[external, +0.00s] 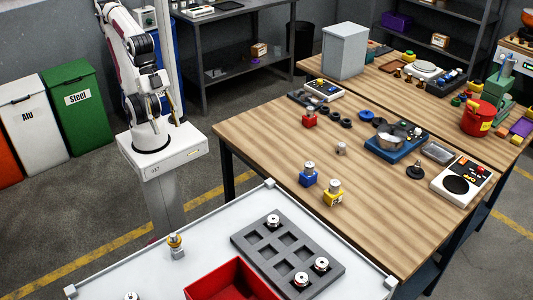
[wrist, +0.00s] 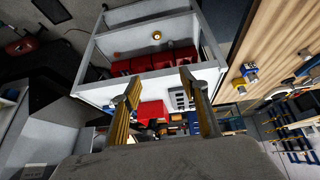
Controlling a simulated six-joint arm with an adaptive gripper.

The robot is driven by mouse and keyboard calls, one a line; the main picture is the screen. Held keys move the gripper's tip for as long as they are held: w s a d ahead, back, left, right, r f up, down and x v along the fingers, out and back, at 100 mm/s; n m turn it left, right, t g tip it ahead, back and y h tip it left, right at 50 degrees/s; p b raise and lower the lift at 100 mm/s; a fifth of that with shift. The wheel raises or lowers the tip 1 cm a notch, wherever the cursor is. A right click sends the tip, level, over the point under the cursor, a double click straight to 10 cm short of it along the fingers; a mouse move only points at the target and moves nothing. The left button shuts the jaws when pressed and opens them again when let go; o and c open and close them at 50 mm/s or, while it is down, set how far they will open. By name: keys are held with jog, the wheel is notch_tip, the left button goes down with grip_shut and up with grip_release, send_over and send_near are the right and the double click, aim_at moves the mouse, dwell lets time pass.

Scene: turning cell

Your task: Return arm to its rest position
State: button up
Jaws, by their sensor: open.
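My arm is folded up over its white pedestal at the upper left of the external view. My gripper (external: 174,108) hangs close beside the arm, clear of both tables. In the wrist view my gripper (wrist: 158,86) shows two yellowish fingers spread apart with nothing between them. The fingers touch nothing that I can see.
A white table (external: 130,264) in front holds a grey tray (external: 262,258) with several metal parts and a red bin (external: 225,272). The wooden table (external: 258,147) to the right carries blocks and scales. Green (external: 75,105) and white (external: 35,120) bins stand left.

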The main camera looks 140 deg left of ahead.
jog(key=shift+s+a+g+y, duration=0.15)
jog(key=shift+s+a, duration=0.3)
jog(key=shift+s, duration=0.2)
jog(key=shift+s+a+g+y, duration=0.15)
jog(key=shift+s+a, duration=0.25)
jog(key=shift+s, duration=0.25)
dwell(0.4)
